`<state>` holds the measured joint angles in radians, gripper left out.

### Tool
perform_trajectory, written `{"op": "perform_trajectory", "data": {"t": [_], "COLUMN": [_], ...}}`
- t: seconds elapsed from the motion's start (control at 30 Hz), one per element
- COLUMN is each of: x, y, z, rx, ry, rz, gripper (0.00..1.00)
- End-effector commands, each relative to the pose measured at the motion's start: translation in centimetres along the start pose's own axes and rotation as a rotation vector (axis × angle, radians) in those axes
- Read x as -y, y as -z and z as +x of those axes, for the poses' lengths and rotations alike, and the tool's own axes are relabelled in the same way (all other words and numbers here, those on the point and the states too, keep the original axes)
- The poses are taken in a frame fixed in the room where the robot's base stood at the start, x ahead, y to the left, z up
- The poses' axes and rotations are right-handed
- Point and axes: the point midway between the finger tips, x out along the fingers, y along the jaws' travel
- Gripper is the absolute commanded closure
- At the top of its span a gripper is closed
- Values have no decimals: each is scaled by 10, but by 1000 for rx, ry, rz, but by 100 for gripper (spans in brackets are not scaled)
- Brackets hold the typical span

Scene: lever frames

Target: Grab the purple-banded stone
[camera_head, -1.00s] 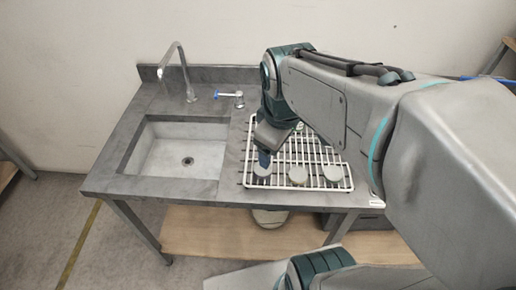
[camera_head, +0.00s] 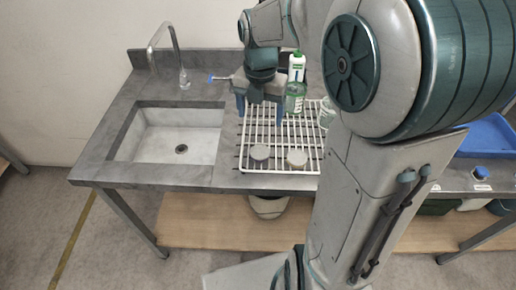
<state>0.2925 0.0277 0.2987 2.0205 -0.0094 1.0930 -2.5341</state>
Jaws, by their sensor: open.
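I cannot make out a purple band on either one. Any stone farther right is hidden behind my arm. My gripper (camera_head: 260,108) is open and empty, its blue fingertips pointing down. In the picture it is above and behind the left stone, apart from it.
The white wire rack (camera_head: 244,171) lies on the grey counter right of the sink (camera_head: 180,133). A green bottle (camera_head: 295,98) and a clear glass (camera_head: 327,113) stand right of my gripper. The tap (camera_head: 163,40) rises behind the sink. A blue tray (camera_head: 488,137) is far right.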

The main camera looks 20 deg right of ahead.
Motion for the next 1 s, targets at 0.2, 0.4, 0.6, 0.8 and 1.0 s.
{"op": "perform_trajectory", "data": {"t": [0.2, 0.4, 0.6, 0.8, 1.0], "x": [0, 0, 0, 1, 1], "y": [1, 1, 0, 0, 0], "z": [39, 73, 86, 114, 134], "rx": [-7, -5, -3, -7, -3], "ry": [3, 2, 2, 3, 2], "rz": [-10, -8, -8, -7, -7], "gripper": [24, 24, 24, 24, 24]}}
